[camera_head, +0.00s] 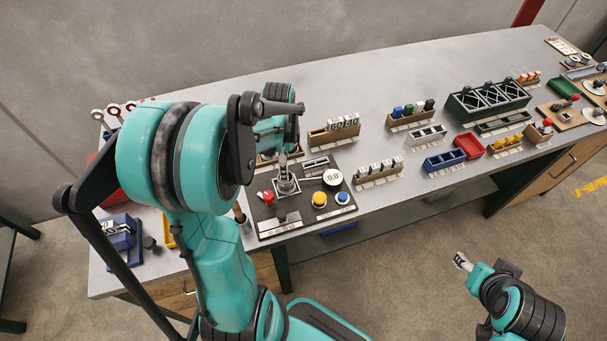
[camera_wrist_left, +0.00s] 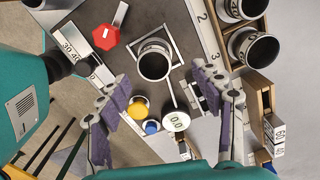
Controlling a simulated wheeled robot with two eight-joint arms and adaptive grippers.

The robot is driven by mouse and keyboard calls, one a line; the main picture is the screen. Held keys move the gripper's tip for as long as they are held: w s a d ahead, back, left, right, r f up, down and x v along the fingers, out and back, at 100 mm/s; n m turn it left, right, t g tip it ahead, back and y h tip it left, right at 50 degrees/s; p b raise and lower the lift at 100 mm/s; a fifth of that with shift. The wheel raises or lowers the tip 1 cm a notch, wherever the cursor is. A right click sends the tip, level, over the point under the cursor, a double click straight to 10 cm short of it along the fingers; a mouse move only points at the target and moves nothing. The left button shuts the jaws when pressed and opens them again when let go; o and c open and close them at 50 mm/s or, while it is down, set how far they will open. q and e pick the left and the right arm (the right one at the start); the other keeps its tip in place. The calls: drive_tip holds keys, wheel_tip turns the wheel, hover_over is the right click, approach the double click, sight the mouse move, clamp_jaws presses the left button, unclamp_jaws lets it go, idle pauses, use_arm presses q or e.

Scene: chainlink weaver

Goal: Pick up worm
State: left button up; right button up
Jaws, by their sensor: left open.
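I cannot tell for sure which part is the worm. My left gripper (camera_wrist_left: 167,100) is open with nothing between its fingers, pointing down over a dark control board. It also shows in the head view (camera_head: 284,160), partly hidden by my arm. A dark-mouthed metal cylinder (camera_wrist_left: 153,62) stands in a square frame on the board, beyond the fingertips. Two open cylinders, the upper one (camera_wrist_left: 238,8) and the lower one (camera_wrist_left: 257,48), sit in a wooden rack by the numbers 2 and 3. My right gripper (camera_head: 461,262) is away from the table at lower right; its finger opening is unclear.
The board has a red knob (camera_wrist_left: 106,37), a yellow button (camera_wrist_left: 138,106), a blue button (camera_wrist_left: 151,127) and a 0.0 display (camera_wrist_left: 176,121). Racks, a blue bin (camera_head: 445,161), a red bin (camera_head: 468,146) and a green crate (camera_head: 487,103) stand right. The table's back strip is clear.

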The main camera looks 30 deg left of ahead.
use_arm(q)
drive_tip(key=f+b, duration=0.1)
drive_tip(key=f, duration=0.3)
drive_tip(key=f+b, duration=0.1)
drive_tip(key=f, duration=0.2)
drive_tip(key=shift+s+d+b, duration=0.3)
drive_tip(key=shift+d, duration=0.05)
drive_tip(key=shift+f, duration=0.3)
drive_tip(key=shift+r, duration=0.1)
clamp_jaws()
